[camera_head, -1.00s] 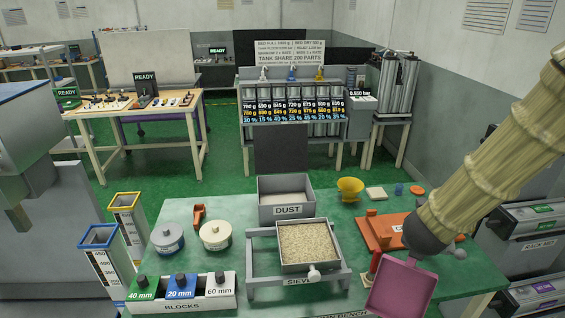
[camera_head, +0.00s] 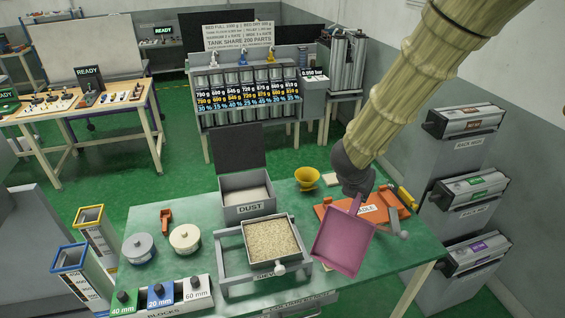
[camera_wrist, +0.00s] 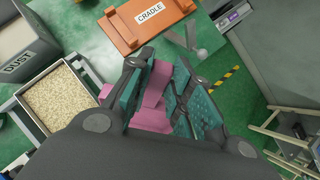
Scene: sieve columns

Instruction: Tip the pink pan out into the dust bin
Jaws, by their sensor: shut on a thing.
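The pink pan (camera_head: 342,243) hangs from my gripper (camera_head: 355,187) in the head view, to the right of the sieve and in front of the orange cradle. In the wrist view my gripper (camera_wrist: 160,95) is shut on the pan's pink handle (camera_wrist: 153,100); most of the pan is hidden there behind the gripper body. The pan's inside looks plain pink, and I cannot make out any contents. The grey dust bin (camera_head: 248,208), labelled DUST, stands at the back of the bench, left of the pan. Its lid (camera_head: 238,148) stands upright and its top is open.
The sieve (camera_head: 270,240) with pale grains stands between the pan and the bin. The orange cradle (camera_head: 335,213) lies behind the pan. A yellow funnel (camera_head: 307,178) stands right of the bin. Round pots and blocks (camera_head: 157,296) occupy the bench's left.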

